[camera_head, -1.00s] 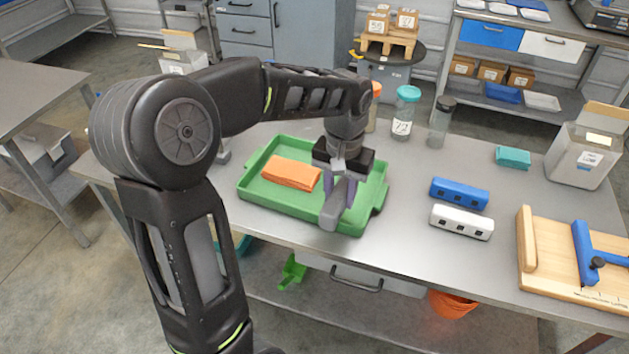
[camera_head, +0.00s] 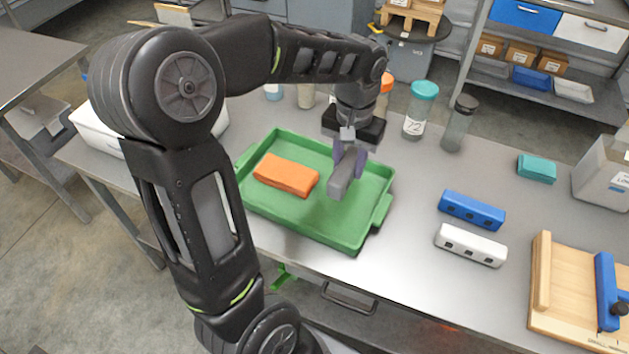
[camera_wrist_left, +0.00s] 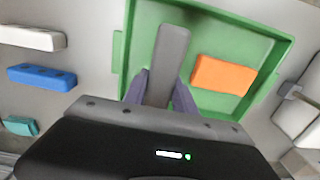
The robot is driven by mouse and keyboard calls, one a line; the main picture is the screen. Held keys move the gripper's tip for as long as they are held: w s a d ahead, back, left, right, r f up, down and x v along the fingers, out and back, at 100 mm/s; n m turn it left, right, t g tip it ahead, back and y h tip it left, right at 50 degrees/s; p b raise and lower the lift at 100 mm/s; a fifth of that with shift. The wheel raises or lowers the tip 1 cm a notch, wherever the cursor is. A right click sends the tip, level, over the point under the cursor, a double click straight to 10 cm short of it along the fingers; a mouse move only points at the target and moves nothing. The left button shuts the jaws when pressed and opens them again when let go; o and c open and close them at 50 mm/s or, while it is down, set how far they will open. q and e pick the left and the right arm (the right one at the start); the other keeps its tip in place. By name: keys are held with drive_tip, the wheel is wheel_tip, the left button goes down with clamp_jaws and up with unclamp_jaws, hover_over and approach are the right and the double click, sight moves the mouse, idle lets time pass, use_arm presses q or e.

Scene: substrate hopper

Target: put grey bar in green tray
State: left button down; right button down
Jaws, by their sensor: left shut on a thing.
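The grey bar (camera_head: 341,184) is held in my left gripper (camera_head: 348,160), which is shut on it. The bar hangs over the right part of the green tray (camera_head: 340,236); I cannot tell whether it touches the tray floor. In the left wrist view the grey bar (camera_wrist_left: 167,65) sticks out from between the purple fingers of the left gripper (camera_wrist_left: 160,92), over the green tray (camera_wrist_left: 202,13). An orange block (camera_head: 286,175) lies in the left part of the tray and also shows in the left wrist view (camera_wrist_left: 223,75). My right gripper is not in view.
A blue block (camera_head: 471,209) and a white block (camera_head: 470,245) lie right of the tray. Behind it stand a teal-lidded jar (camera_head: 420,112) and a dark-lidded jar (camera_head: 458,124). A wooden fixture (camera_head: 570,290) is at the right. A teal block (camera_head: 537,168) lies farther back.

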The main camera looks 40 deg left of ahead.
use_arm(q)
drive_tip(key=shift+s, duration=0.1)
hover_over(344, 203)
drive_tip(key=shift+f, duration=3.1)
drive_tip(key=shift+f, duration=1.9)
drive_tip(key=shift+f, duration=0.1)
drive_tip(key=shift+f, duration=0.15)
drive_tip(key=c, duration=1)
unclamp_jaws()
wheel_tip(344, 203, up, 13)
drive_tip(key=shift+f, duration=0.2)
